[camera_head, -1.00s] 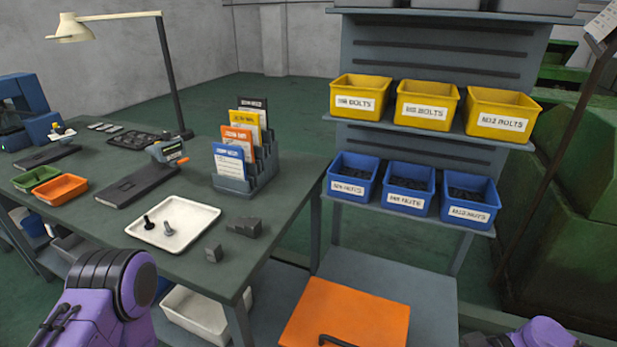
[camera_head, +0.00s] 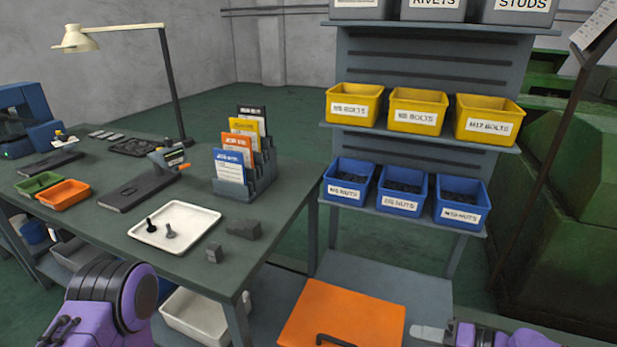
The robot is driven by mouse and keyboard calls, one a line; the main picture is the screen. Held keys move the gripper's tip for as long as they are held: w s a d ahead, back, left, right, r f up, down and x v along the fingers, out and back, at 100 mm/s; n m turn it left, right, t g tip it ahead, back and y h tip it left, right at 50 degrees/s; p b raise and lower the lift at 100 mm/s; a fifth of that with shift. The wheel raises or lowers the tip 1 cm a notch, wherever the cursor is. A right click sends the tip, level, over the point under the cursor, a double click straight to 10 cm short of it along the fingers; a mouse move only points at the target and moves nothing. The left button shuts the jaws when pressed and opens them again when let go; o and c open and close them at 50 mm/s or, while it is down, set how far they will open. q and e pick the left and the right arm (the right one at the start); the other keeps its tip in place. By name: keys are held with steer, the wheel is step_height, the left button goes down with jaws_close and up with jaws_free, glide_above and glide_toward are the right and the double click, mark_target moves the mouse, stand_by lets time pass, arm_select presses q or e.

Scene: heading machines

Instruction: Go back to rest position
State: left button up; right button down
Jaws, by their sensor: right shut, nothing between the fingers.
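My right gripper (camera_head: 422,333) shows at the bottom edge, right of centre, in the head view. Its pale fingers are shut and empty, pointing left in front of the shelf rack's lower part, apart from the orange case (camera_head: 345,312). My left arm's purple and black links show at the bottom left. Its gripper is outside the view.
A workbench (camera_head: 110,215) on the left holds a white tray (camera_head: 200,213) with two bolts, a card rack (camera_head: 262,180) and a lamp (camera_head: 172,85). A shelf rack (camera_head: 420,60) carries yellow bins (camera_head: 418,112) and blue bins (camera_head: 402,190). Green machinery stands at right.

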steer(key=s+d+f+m+g+h, duration=0.1)
steer(key=s+f+m+h, duration=0.25)
steer(key=f+h, duration=0.2)
steer(key=s+d+f+m+h, duration=0.2)
steer(key=f+m+h, duration=0.2)
steer(key=f+m, duration=0.15)
steer(key=s+d+f+n+g+h, duration=0.1)
steer(key=s+f+n+h, duration=0.1)
steer(key=s, duration=0.7)
steer(key=s+d+f+n+g+h, duration=0.1)
steer(key=s+f, duration=0.4)
steer(key=s, duration=0.5)
steer(key=shift+f+n+g+h, duration=0.3)
steer(key=shift+n+g+h, duration=0.4)
steer(key=shift+n, duration=0.4)
steer(key=shift+w, duration=0.1)
steer(key=shift+d, duration=0.1)
